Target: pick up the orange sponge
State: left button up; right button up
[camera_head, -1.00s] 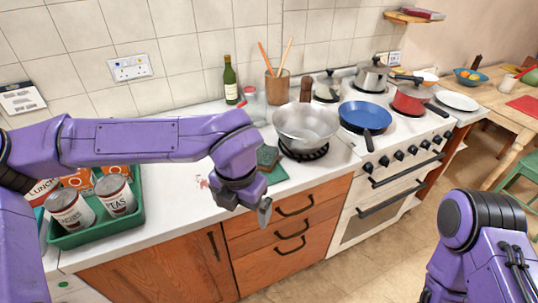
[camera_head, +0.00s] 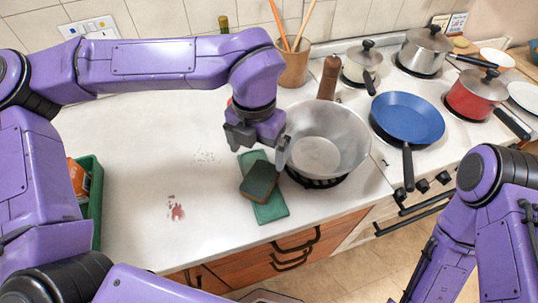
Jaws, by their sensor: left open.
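A sponge (camera_head: 260,181) with a dark green top and a brownish side edge lies tilted in the picture on a green cloth (camera_head: 271,211) on the white counter. I see no plainly orange face on it. My left gripper (camera_head: 258,148) is open and empty, just behind and above the sponge, with its fingers apart and pointing down. It appears not to touch the sponge. My right arm shows at the right edge, but its gripper is out of view.
A large steel pan (camera_head: 322,140) stands on a burner close to the right of my left gripper. A blue frying pan (camera_head: 407,119) is farther right. A green tray (camera_head: 92,205) stands at left.

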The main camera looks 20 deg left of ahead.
aim_at(258, 181)
pick_arm(q)
jog(key=f, duration=0.3)
jog(key=shift+s, duration=0.4)
jog(key=shift+s+f+p, duration=0.45)
jog(key=shift+s+f, duration=0.25)
jog(key=shift+s, duration=0.15)
jog(key=f, duration=0.2)
jog(key=w+f+p, duration=0.1)
jog(key=f, duration=0.2)
jog(key=shift+w+d+f, duration=0.1)
jog(key=shift+w+f, duration=0.05)
jog(key=shift+f, duration=0.1)
jog(key=shift+s, duration=0.3)
jog(key=shift+s+r, duration=0.1)
jog(key=c, duration=1.1)
pick_arm(e)
jog(key=shift+s+r, duration=0.3)
jog(key=shift+r, duration=0.3)
jog(key=shift+s+r, duration=0.3)
jog(key=shift+r, duration=0.3)
